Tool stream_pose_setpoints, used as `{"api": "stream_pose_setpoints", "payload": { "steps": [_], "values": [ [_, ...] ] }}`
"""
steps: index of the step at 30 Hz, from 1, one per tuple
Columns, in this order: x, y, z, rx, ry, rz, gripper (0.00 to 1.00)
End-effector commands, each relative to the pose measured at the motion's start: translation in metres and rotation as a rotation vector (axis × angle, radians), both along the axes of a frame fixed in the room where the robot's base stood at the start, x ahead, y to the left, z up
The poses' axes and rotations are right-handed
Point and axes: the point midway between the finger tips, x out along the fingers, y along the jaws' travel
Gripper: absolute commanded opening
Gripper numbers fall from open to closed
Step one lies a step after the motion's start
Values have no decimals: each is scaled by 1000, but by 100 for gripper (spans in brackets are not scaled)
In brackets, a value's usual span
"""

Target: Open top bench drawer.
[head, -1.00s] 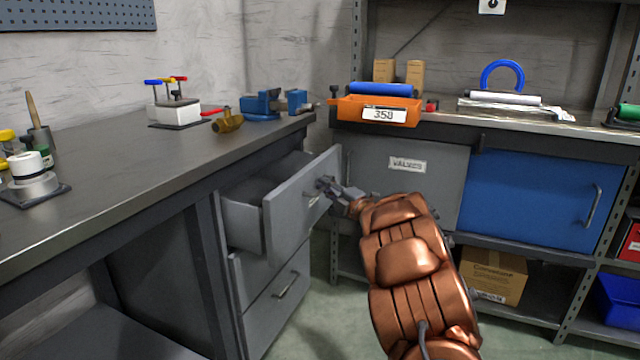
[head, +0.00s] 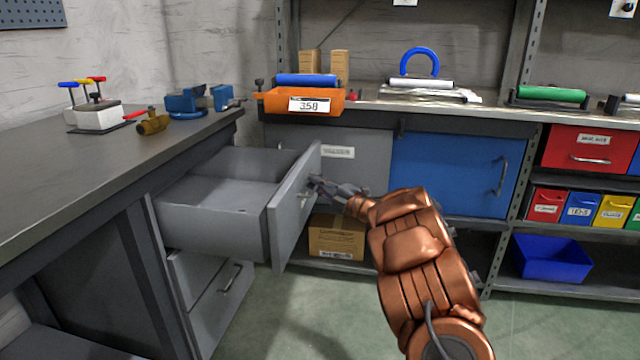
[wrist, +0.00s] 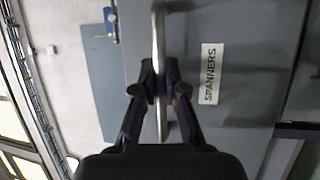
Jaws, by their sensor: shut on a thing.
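The top bench drawer (head: 215,222) is pulled well out of the grey workbench in the head view, and its inside looks empty. My gripper (head: 318,187) is at the drawer's front panel, at its handle. In the wrist view the handle (wrist: 160,60) is a metal bar running between the two fingers of my gripper (wrist: 160,90), which are shut on it. A label reading "SPANNERS" (wrist: 210,74) is on the drawer front beside the handle. In the head view the fingers partly hide the handle.
A lower drawer (head: 215,300) below is shut. On the bench top (head: 60,180) stand a blue vise (head: 190,102) and a brass valve (head: 153,122). A grey cabinet door (head: 360,155) and a blue one (head: 450,175) lie behind my arm. Green floor (head: 300,320) is clear in front.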

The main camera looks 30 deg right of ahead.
Motion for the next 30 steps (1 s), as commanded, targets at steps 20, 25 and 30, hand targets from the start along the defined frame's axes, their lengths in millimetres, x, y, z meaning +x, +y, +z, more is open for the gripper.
{"api": "stream_pose_setpoints", "payload": {
  "steps": [20,25,30],
  "values": [
    [0,0,0,0,0,2,37],
    [0,0,0,0,0,1,37],
    [-7,-3,-1,-1,-1,0,37]
  ]
}}
